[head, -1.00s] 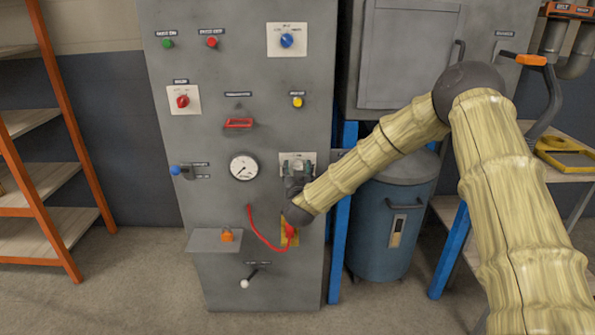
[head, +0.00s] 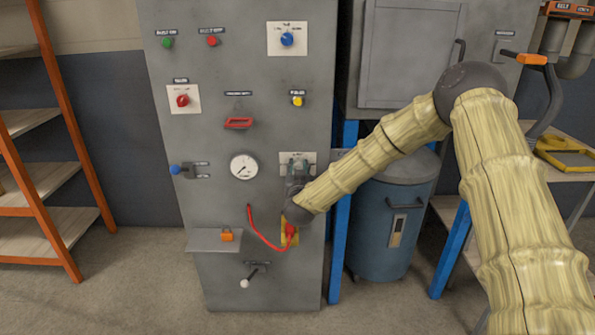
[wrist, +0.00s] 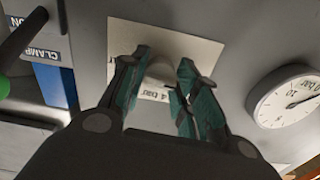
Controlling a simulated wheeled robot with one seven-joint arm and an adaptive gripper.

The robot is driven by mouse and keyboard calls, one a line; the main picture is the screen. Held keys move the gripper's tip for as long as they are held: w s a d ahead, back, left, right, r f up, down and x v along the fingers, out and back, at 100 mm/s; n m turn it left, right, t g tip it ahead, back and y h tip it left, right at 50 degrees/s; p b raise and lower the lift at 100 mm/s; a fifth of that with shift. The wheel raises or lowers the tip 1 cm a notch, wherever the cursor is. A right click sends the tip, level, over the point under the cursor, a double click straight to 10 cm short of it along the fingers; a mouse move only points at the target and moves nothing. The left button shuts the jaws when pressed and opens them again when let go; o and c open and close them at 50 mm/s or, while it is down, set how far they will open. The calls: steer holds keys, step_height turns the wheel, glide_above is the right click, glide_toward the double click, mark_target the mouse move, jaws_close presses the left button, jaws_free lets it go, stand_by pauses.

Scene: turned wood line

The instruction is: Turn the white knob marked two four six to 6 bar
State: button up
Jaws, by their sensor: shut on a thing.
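The white knob (wrist: 160,70) sits on a pale plate (wrist: 195,45) in the wrist view, partly covered by my fingers. My gripper (wrist: 160,85) is shut on the knob, with a teal finger pad on either side of it. Printing with "4 bar" shows upside down between the fingers; the knob's pointer cannot be made out. In the head view my gripper (head: 298,166) is at the plate on the right side of the grey cabinet and hides the knob.
A round gauge (head: 244,167) is left of the gripper and also shows in the wrist view (wrist: 290,97). A red cable (head: 262,236) hangs below. An orange padlock (head: 227,235) rests on a small shelf. A blue tank (head: 392,225) stands right of the cabinet.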

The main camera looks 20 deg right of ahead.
steer(key=m+b, duration=0.2)
steer(key=m, duration=0.2)
steer(key=m+b, duration=0.2)
steer(key=m, duration=0.2)
steer(key=shift+d+f+m, duration=0.1)
steer(key=shift+f+m, duration=0.1)
steer(key=shift+m, duration=0.1)
steer(key=m+b, duration=0.2)
steer(key=m, duration=0.2)
steer(key=shift+m+b, duration=9.05)
steer(key=shift+m, duration=2.15)
steer(key=shift+r, duration=0.15)
steer(key=o, duration=1)
